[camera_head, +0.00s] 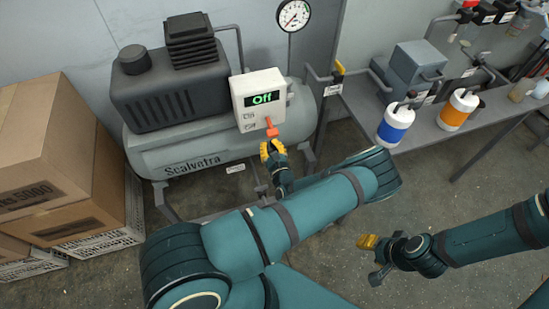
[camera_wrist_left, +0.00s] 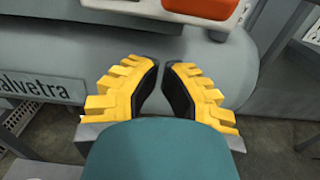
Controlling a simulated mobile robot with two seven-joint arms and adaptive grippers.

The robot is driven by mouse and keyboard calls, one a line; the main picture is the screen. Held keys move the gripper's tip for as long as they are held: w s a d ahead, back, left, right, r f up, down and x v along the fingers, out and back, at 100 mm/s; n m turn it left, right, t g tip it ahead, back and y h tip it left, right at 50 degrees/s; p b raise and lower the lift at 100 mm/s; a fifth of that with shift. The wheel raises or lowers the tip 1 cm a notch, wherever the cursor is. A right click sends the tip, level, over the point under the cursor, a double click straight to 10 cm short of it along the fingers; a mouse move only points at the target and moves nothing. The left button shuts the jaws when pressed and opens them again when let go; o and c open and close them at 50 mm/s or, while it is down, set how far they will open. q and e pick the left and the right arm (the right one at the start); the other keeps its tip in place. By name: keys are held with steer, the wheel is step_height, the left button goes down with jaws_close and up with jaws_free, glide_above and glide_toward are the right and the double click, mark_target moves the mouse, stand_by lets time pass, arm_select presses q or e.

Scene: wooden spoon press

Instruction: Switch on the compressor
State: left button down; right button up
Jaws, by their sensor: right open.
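The grey compressor (camera_head: 200,150), labelled Scalvetra, stands against the wall. Its white control box (camera_head: 258,86) has a display (camera_head: 265,98) that reads "Off" in green. An orange-red switch (camera_head: 271,127) sticks out at the box's lower edge; it also shows at the top of the left wrist view (camera_wrist_left: 200,7). My left gripper (camera_head: 268,147) is just below the switch, with its yellow fingertips drawn together and nothing between them. In the left wrist view the fingers (camera_wrist_left: 162,68) stay apart from the switch. My right gripper (camera_head: 371,259) is open and empty over the floor.
Cardboard boxes (camera_head: 55,150) on pale crates (camera_head: 128,220) stand at the left. A pressure gauge (camera_head: 293,15) rises behind the compressor. At the right, a grey bench (camera_head: 430,137) carries a blue-and-white container (camera_head: 396,124) and an orange-and-white one (camera_head: 458,110). Floor between is clear.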

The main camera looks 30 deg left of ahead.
mark_target(270, 126)
arm_select(q)
steer(key=shift+s+d+r, duration=0.1)
steer(key=shift+d+r, duration=0.05)
steer(key=shift+r, duration=0.8)
steer(key=shift+s+d+r, duration=0.1)
steer(key=shift+r, duration=0.85)
arm_select(e)
steer(key=shift+f, duration=0.1)
arm_select(q)
steer(key=shift+d+r, duration=0.1)
